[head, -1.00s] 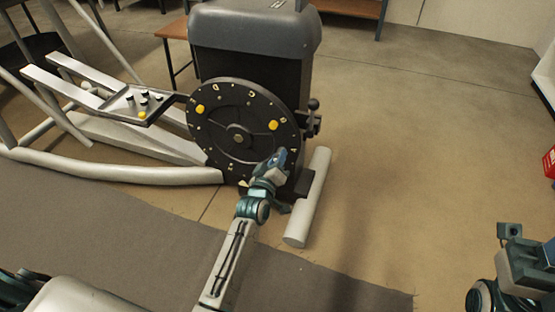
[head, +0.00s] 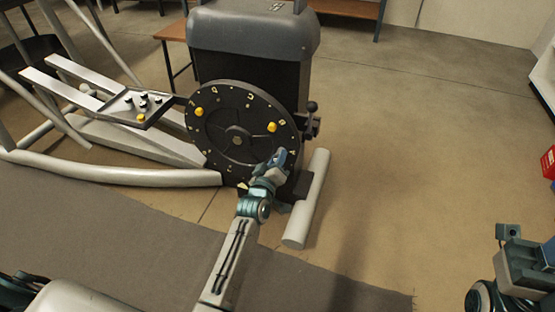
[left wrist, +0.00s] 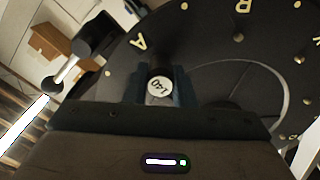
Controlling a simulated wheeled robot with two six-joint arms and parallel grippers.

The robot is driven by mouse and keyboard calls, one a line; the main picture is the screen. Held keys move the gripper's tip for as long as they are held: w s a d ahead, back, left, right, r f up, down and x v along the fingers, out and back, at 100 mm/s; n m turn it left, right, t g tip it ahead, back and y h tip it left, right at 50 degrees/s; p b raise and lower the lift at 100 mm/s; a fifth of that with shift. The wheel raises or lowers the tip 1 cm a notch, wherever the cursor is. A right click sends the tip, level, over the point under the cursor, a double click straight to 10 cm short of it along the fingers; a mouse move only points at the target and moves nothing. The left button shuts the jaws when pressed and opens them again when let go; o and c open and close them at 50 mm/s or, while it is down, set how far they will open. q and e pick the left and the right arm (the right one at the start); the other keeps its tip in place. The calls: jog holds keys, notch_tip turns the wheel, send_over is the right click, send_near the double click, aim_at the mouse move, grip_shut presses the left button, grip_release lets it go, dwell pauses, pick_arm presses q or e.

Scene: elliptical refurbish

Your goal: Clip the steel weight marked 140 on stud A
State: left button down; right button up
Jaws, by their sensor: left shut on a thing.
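The steel weight marked 140 (left wrist: 160,90) sits between the fingers of my left gripper (left wrist: 160,86), its round white label facing the wrist camera. In the head view my left gripper (head: 279,158) is at the lower right rim of the dark lettered disc (head: 237,155); the weight is hidden there. The letter A (left wrist: 138,43) shows on the disc just beyond the weight, up and left of it. Stud A itself is hidden behind the weight and fingers, and I cannot tell whether the weight touches it. My right arm (head: 520,265) shows at the lower right; its fingers are unclear.
Two yellow weights (head: 271,127) (head: 199,112) are on the disc. A tray (head: 125,104) with several small weights stands left of it. A black-knobbed lever (head: 312,106) sticks out at the disc's right.

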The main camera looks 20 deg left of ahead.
pick_arm(q)
jog(key=shift+w+r, duration=0.15)
jog(key=shift+r, duration=0.05)
dwell(0.7)
jog(key=c, duration=1.5)
grip_release()
jog(key=o, duration=0.4)
jog(key=shift+f, duration=0.1)
jog(key=shift+s+f, duration=0.1)
jog(key=shift+s, duration=0.15)
jog(key=shift+s+a, duration=0.2)
jog(key=shift+s, duration=4.95)
